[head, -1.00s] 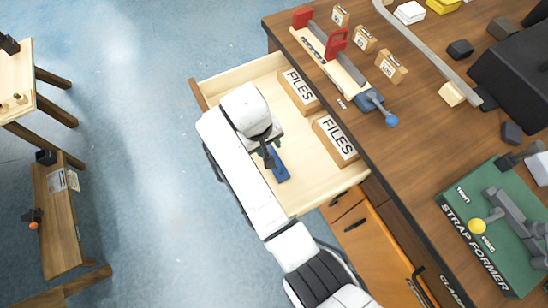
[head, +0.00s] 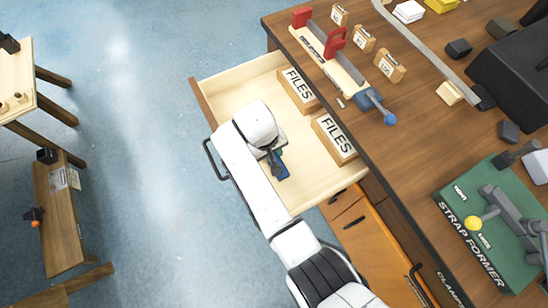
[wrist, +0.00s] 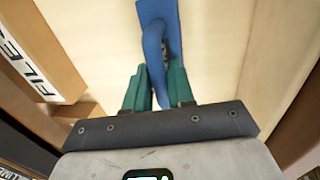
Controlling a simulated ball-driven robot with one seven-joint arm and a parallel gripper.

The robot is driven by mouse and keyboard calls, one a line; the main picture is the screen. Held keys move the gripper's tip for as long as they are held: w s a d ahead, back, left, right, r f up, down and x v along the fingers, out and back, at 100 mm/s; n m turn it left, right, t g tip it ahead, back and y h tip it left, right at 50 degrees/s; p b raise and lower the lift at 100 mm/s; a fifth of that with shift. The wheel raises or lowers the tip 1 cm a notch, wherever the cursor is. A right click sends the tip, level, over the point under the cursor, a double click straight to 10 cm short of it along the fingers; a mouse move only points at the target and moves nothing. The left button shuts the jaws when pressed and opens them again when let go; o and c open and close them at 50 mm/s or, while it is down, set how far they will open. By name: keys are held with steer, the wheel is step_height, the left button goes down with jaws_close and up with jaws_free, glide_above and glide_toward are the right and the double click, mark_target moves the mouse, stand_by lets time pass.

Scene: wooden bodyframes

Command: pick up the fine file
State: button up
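A blue tool (head: 281,168), which I take for the fine file, lies in the open drawer (head: 228,86); no marking on it tells its grade. In the wrist view the blue tool (wrist: 154,32) has a flat wide part at the top and a curved narrow part running down between my fingers. My gripper (head: 273,154) is low in the drawer, over the near end of the tool. In the wrist view the green fingers of my gripper (wrist: 157,80) stand on both sides of the narrow part. Whether they press on it I cannot tell.
Two wooden blocks marked FILES, one at the back (head: 298,90) and one nearer (head: 335,138), stand along the drawer's right side. The workbench (head: 420,130) rises to the right, with a green strap former (head: 500,255). Open blue floor (head: 130,200) lies left.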

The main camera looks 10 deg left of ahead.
jaws_close()
steer(key=shift+r, duration=0.15)
steer(key=shift+r, duration=0.6)
steer(key=s+d+r+p, duration=0.3)
steer(key=s+d+r, duration=0.1)
steer(key=s+r, duration=0.7)
steer(key=shift+s+d+r, duration=0.15)
steer(key=shift+s+r, duration=0.15)
steer(key=shift+s, duration=0.85)
